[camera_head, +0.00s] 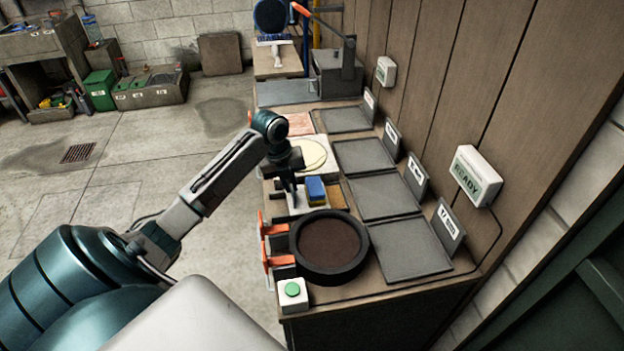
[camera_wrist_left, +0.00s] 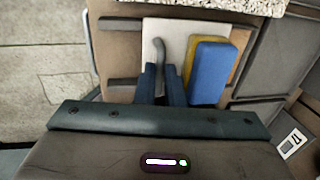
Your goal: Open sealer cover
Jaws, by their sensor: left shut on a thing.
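My left gripper (camera_head: 292,196) reaches down over the bench at a white plate (camera_head: 302,203). In the left wrist view its two fingers (camera_wrist_left: 162,84) are shut on a thin grey curved rod (camera_wrist_left: 159,50) that shows above them against the white plate (camera_wrist_left: 178,30). The lower part of the rod is hidden by the fingers. A round black-rimmed unit with a brown inside (camera_head: 330,247) and orange clips (camera_head: 274,247) on its left side sits nearer on the bench. I cannot tell which part is the sealer cover. My right gripper is not in view.
A blue and yellow sponge block (camera_head: 316,188) stands close right of the gripper, also in the left wrist view (camera_wrist_left: 208,70). A green button box (camera_head: 292,293) is at the near corner. Grey trays (camera_head: 378,196) line the wall side. The floor left is open.

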